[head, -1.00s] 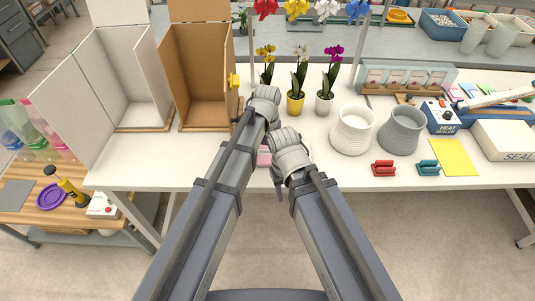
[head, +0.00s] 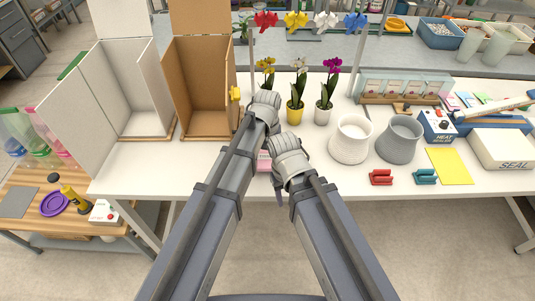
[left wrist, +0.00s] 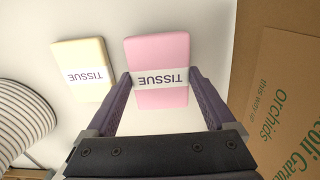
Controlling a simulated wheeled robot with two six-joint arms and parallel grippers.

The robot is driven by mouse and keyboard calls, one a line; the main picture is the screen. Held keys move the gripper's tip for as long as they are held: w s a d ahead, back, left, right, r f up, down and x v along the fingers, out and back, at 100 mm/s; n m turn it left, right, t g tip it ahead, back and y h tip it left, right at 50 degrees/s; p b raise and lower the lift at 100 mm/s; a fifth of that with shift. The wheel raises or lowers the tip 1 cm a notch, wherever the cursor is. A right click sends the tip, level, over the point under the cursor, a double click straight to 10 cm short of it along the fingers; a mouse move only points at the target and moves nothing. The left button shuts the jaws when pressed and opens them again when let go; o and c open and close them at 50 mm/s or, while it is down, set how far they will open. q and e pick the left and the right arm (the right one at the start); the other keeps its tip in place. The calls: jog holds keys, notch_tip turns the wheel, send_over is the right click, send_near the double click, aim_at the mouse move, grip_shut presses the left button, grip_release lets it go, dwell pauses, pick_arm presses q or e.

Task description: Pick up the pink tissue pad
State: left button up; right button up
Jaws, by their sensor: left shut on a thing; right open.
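The pink tissue pad (left wrist: 158,52) lies between the two fingers of my left gripper (left wrist: 160,80) in the left wrist view, with its white TISSUE band across the middle. The left gripper is shut on it, one finger at each side edge. In the head view my left gripper (head: 263,112) is largely hidden by its own arm, and a small pink patch of the pad (head: 263,164) shows between my arms. I cannot tell whether the pad is clear of the table. My right gripper (head: 281,192) is open, beside that patch, its fingers mostly hidden.
A cream tissue pad (left wrist: 84,62) lies beside the pink one. A cardboard box (head: 203,92) stands at the left, potted orchids (head: 296,105) behind.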

aim_at(268, 156)
pick_arm(q)
notch_tip(268, 156, up, 8)
jog(key=p, duration=0.6)
jog(key=shift+f, duration=0.25)
jog(key=shift+f, duration=0.1)
